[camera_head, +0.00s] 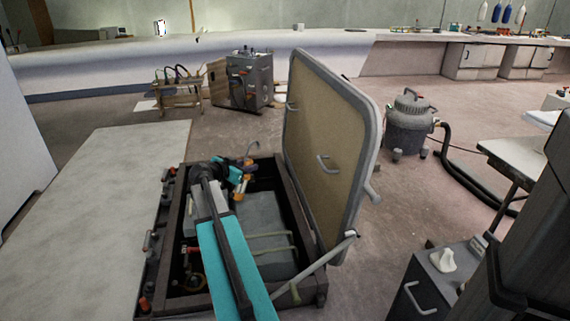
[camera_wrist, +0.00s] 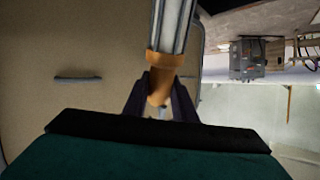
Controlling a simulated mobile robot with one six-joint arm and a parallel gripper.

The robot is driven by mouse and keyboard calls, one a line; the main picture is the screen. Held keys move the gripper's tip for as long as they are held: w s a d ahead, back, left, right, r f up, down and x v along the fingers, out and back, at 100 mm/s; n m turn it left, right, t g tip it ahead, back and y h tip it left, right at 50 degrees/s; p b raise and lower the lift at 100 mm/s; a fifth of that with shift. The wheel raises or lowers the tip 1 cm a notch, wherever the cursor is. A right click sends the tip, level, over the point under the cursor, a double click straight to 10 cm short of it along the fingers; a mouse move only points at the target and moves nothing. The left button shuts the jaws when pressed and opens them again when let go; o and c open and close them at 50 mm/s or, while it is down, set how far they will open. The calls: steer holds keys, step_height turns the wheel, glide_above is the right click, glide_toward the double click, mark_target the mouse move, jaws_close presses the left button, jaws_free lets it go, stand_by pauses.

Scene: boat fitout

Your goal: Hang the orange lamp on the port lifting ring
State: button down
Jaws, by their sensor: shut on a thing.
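The orange lamp (camera_head: 239,189) is held over the open hatch box in the head view, with a thin curved hook showing above it. My gripper (camera_head: 238,173) is shut on it. In the wrist view the lamp's orange end (camera_wrist: 160,90) sits between the two dark fingers of my gripper (camera_wrist: 160,103), and its pale tubular body (camera_wrist: 172,27) runs to the top edge. I cannot pick out the port lifting ring for certain; my arm hides part of the box interior.
The hatch lid (camera_head: 325,135) stands open just right of the lamp. The box's dark rim (camera_head: 291,205) surrounds grey equipment (camera_head: 262,222) and pipes. A pale panel (camera_head: 95,215) lies to the left. A grey vacuum (camera_head: 408,125) stands beyond the lid.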

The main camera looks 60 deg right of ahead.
steer(key=s+d+r+m+g+y, duration=0.1)
steer(key=s+d+m+g, duration=0.3)
steer(key=s, duration=0.9)
steer(key=d+y, duration=0.1)
steer(key=d, duration=0.2)
steer(key=shift+m+g+p, duration=0.3)
steer(key=shift+m, duration=0.1)
steer(key=shift+d+f, duration=0.1)
steer(key=s+d+f+b, duration=0.1)
steer(key=s+d+f, duration=0.5)
steer(key=s+f, duration=0.2)
steer(key=shift+d+f+b, duration=0.3)
steer(key=shift+f, duration=0.4)
stand_by(1.1)
